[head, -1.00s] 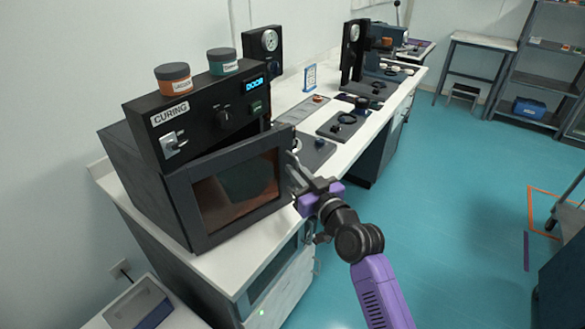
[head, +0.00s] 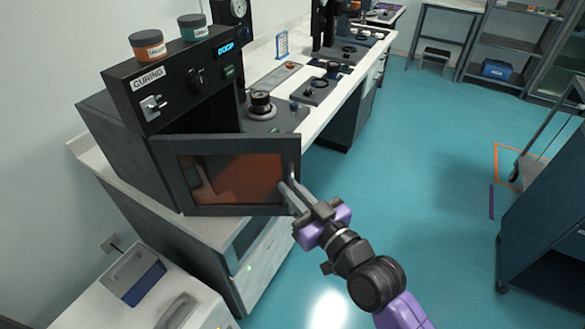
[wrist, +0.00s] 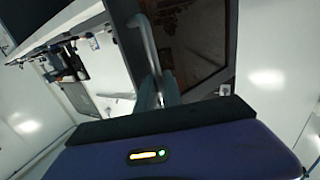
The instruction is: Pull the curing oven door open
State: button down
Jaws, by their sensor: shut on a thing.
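The curing oven (head: 130,125) is a dark box on the white bench, with a label reading CURING and a lit display. Its door (head: 165,175) has a dark frame and a brownish window, and stands partly open, its right side swung out from the body. My gripper (head: 290,192) is at the door's right edge, shut on the door handle (head: 293,180). In the wrist view the handle (wrist: 146,42) is a pale bar running down between my fingers (wrist: 158,92), beside the dark door window (wrist: 190,40). The oven's interior is mostly hidden behind the door.
A grey bin (head: 135,275) is at lower left.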

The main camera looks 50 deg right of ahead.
jog(key=s+a+m+g+h+p, duration=0.1)
jog(key=s+a+m+h+p, duration=0.1)
jog(key=a, duration=0.7)
jog(key=shift+s+a+m+g+h+p, duration=0.4)
jog(key=shift+s+h+p, duration=0.5)
jog(key=shift+p, duration=0.75)
jog(key=shift+w+a, duration=0.1)
jog(key=shift+w, duration=0.05)
jog(key=c, duration=1.5)
grip_release()
jog(key=b+v, duration=0.2)
jog(key=v, duration=0.5)
jog(key=shift+s+a, duration=0.2)
jog(key=shift+s, duration=0.15)
